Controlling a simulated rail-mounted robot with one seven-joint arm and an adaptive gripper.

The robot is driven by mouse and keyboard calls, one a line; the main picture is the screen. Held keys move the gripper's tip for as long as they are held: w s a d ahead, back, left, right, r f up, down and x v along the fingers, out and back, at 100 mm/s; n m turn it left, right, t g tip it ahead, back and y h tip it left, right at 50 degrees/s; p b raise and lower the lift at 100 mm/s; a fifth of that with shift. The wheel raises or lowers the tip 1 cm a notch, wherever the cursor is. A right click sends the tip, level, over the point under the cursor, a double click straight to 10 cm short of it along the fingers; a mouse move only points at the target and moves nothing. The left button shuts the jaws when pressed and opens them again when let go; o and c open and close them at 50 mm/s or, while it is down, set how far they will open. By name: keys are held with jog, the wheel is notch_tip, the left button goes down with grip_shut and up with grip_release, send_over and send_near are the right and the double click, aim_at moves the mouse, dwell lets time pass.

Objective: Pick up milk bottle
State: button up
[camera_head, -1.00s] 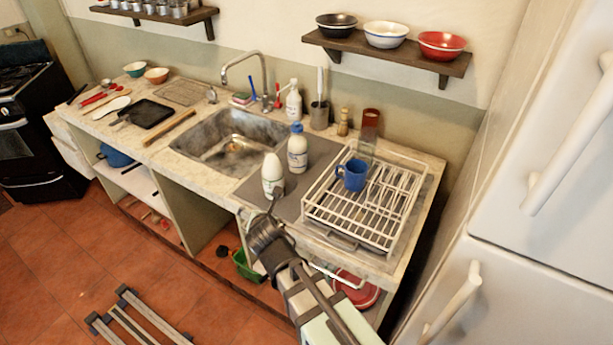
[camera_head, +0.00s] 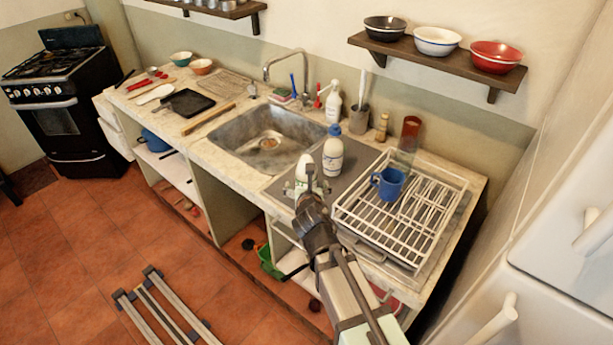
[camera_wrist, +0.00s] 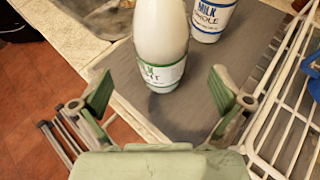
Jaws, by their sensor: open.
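Two white milk bottles stand upright on the grey mat (camera_head: 275,189) between sink and dish rack. The nearer one (camera_head: 303,170) has a green-edged label; in the wrist view this bottle (camera_wrist: 161,45) stands just beyond my open fingers, roughly centred between them. The farther one (camera_head: 333,155) has a blue cap and a blue "MILK WHOLE" label; it also shows in the wrist view (camera_wrist: 212,16), behind and to the right. My gripper (camera_wrist: 168,98) is open and empty. In the head view my wrist partly hides the nearer bottle, and contact cannot be seen.
A white dish rack (camera_head: 400,225) with a blue mug (camera_head: 388,183) stands close on the right. The sink (camera_head: 262,140) lies to the left. A white spray bottle (camera_head: 333,103) and a utensil holder (camera_head: 359,120) stand behind. A shelf with bowls (camera_head: 437,58) hangs above.

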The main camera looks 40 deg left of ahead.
jog(key=shift+x, duration=1.1)
jog(key=p+x, duration=0.2)
jog(key=x, duration=0.2)
jog(key=shift+w+a, duration=0.15)
jog(key=shift+w, duration=0.05)
jog(key=shift+w+a+f, duration=0.2)
jog(key=shift+w, duration=0.05)
jog(key=shift+c, duration=0.4)
jog(key=c, duration=1.7)
